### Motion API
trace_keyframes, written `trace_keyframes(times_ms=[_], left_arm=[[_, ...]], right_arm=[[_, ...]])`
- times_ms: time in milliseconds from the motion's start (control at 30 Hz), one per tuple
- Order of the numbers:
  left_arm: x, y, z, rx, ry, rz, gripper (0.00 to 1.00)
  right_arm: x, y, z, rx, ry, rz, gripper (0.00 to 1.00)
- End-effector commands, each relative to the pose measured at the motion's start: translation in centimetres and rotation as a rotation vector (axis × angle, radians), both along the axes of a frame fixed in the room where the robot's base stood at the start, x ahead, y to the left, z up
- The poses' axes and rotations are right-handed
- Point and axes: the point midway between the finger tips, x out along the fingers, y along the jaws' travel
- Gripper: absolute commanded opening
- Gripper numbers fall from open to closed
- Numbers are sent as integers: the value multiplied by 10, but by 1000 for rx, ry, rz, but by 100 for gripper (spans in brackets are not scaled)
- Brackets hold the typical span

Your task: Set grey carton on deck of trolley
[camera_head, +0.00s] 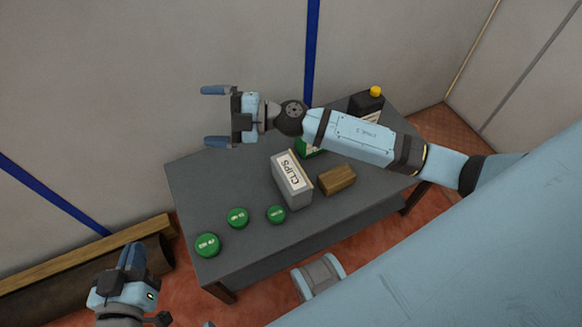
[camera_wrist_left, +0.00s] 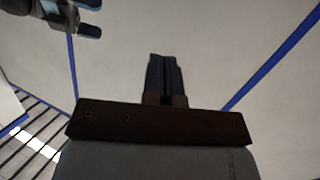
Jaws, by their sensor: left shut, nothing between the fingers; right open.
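The grey carton (camera_head: 291,186), labelled CLIPS, stands on the dark grey table (camera_head: 230,172) near its middle. My right gripper (camera_head: 214,116) is open and empty, above the table's back left edge, apart from the carton and up and left of it. It also shows at the top left of the left wrist view (camera_wrist_left: 88,18). My left gripper (camera_head: 132,256) is at the lower left, off the table's left side, shut and empty; its closed fingers show in the left wrist view (camera_wrist_left: 165,75). I cannot make out a trolley for certain.
A brown block (camera_head: 337,179) lies right of the carton. Green round tins (camera_head: 238,217) line the table's front left. A green item (camera_head: 309,147), partly hidden by my right arm, and a black bottle with yellow cap (camera_head: 367,104) are behind. A wooden beam (camera_head: 90,254) lies left.

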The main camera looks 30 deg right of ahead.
Motion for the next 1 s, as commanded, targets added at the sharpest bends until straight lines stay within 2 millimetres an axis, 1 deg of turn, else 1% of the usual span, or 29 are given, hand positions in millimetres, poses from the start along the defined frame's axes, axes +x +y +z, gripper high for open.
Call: trace_keyframes(times_ms=[33, 67, 133, 167, 200, 233, 267, 300, 367, 400, 500, 533, 600, 633, 700, 767, 867, 1000], left_arm=[[1, -3, -3, -17, -24, -7, 0], [1, -4, -1, -26, -37, -11, 0], [2, -8, 4, -48, -69, -22, 0], [2, -9, 7, -58, -82, -26, 0], [2, -11, 9, -70, -98, -31, 0], [2, -12, 11, -80, -110, -36, 0], [1, -14, 13, -90, -123, -41, 0], [1, -15, 16, -104, -140, -47, 0], [0, -18, 20, -123, -162, -55, 0], [0, -19, 23, -133, -176, -60, 0], [-2, -21, 29, -157, -205, -70, 0], [-2, -22, 31, -163, -211, -73, 0], [-3, -23, 34, -173, -222, -78, 0], [-4, -23, 35, -176, -225, -79, 0], [-4, -24, 36, -180, -229, -82, 0], [-4, -24, 34, -180, -226, -84, 0], [-4, -25, 26, -171, -206, -91, 0], [-3, -26, 11, -152, -164, -103, 0]], right_arm=[[-11, 7, -18, -115, -66, 115, 100], [-19, 10, -27, -190, -96, 183, 100], [-34, 11, -53, -376, -154, 332, 100], [-39, 8, -65, -463, -172, 391, 100], [-45, 1, -82, -581, -189, 464, 100], [-48, -6, -95, -673, -196, 515, 100], [-50, -15, -107, -768, -200, 562, 100], [-52, -29, -123, -894, -196, 616, 100], [-51, -53, -142, -1076, -178, 681, 100], [-49, -70, -151, -1191, -159, 712, 100], [-44, -109, -165, -1433, -99, 754, 100], [-42, -119, -166, -1489, -80, 760, 100], [-40, -136, -168, -1592, -42, 766, 100], [-39, -142, -168, -1624, -29, 766, 100], [-37, -151, -169, -1673, -8, 766, 100], [-37, -154, -173, -1691, 2, 767, 100], [-38, -155, -190, -1694, 7, 769, 100], [-38, -154, -219, -1691, 4, 769, 100]])
